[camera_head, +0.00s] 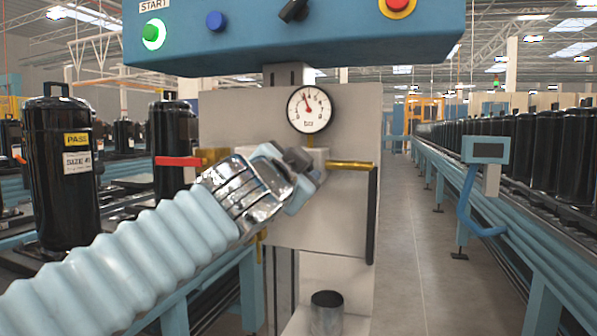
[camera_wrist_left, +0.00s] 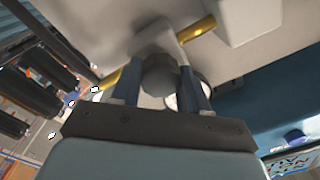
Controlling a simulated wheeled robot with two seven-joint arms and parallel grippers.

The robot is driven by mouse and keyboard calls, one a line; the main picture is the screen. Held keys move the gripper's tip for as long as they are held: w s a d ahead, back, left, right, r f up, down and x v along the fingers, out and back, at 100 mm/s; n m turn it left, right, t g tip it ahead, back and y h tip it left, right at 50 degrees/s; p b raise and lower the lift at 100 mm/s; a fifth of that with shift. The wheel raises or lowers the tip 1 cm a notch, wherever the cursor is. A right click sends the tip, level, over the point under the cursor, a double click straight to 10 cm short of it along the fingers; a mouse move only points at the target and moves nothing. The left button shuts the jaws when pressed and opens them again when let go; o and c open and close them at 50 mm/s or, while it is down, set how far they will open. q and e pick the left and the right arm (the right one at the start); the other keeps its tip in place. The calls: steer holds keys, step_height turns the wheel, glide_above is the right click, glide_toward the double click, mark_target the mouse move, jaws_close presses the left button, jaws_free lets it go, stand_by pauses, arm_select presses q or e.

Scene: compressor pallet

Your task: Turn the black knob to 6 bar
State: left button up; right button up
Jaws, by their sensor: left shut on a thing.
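The dark knob (camera_head: 297,158) sits on the regulator body at the front of the grey panel, just below the gauge. My left gripper (camera_head: 298,172) reaches it from the lower left and is shut on it. In the left wrist view the rounded knob (camera_wrist_left: 160,78) shows between the two fingers, which touch its sides. My fingers hide part of the knob in the head view. The round white gauge (camera_head: 310,109) has a red needle pointing up and slightly left; its numbers are too small to read. My right gripper is not in view.
A red valve handle (camera_head: 180,161) juts out left of the regulator. A brass pipe (camera_head: 350,164) and black hose (camera_head: 372,215) are on the right. A blue control box (camera_head: 340,35) overhangs above. A metal cup (camera_head: 327,312) stands below. Black compressors (camera_head: 62,200) line both sides.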

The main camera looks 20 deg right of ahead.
arm_select(q)
steer(key=m, duration=0.5)
steer(key=shift+f+m, duration=0.1)
steer(key=shift+m, duration=0.2)
steer(key=m+p, duration=0.1)
steer(key=m, duration=0.4)
steer(key=shift+f+m+p, duration=0.15)
steer(key=shift+m+p, duration=0.2)
steer(key=shift+m, duration=0.05)
steer(key=shift+d, duration=0.1)
steer(key=o, duration=1)
steer(key=shift+h, duration=0.3)
steer(key=shift+o, duration=0.2)
steer(key=b+v, duration=0.3)
steer(key=v, duration=1.1)
steer(key=shift+r, duration=0.2)
